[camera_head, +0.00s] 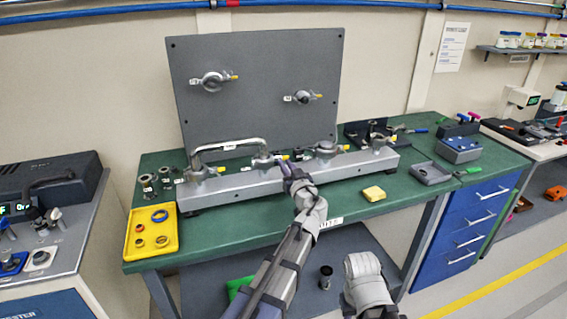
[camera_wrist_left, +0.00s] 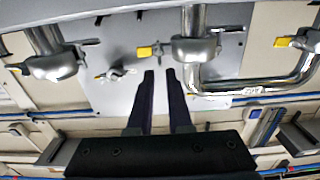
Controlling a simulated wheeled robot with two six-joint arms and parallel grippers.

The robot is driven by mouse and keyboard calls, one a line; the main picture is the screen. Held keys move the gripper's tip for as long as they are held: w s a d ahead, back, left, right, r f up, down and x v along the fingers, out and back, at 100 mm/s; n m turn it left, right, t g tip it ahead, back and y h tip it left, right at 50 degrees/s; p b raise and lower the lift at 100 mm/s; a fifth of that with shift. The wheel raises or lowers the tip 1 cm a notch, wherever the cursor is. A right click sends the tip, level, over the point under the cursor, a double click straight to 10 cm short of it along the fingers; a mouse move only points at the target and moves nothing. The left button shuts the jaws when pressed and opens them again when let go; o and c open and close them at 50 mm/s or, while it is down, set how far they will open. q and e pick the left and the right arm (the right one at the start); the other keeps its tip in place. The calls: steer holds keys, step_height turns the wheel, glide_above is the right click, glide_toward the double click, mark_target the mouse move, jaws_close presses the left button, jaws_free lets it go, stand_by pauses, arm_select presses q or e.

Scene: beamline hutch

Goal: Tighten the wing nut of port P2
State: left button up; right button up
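Several clamped ports line the grey manifold (camera_head: 235,186). At the foot of the bent pipe (camera_head: 228,145) is a round clamp (camera_head: 262,161); its wing nut (camera_head: 283,157) carries a yellow tab. I cannot read whether its label says P2. In the left wrist view this clamp (camera_wrist_left: 195,50) and wing nut (camera_wrist_left: 158,50) show beside the bent pipe (camera_wrist_left: 255,86). My left gripper (camera_head: 287,167) reaches the wing nut; its two dark fingers (camera_wrist_left: 160,74) are apart, with tips just short of or at the nut. Contact is unclear. My right gripper is out of view.
A grey upright panel (camera_head: 240,110) with two clamped ports stands behind. A yellow tray (camera_head: 150,248) with rings is at the bench's left end. A yellow block (camera_head: 374,193) and a grey tray (camera_head: 429,173) lie right. The green bench front is mostly clear.

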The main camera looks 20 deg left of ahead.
arm_select(q)
steer(key=shift+x, duration=1.5)
jaws_close()
stand_by(0.4)
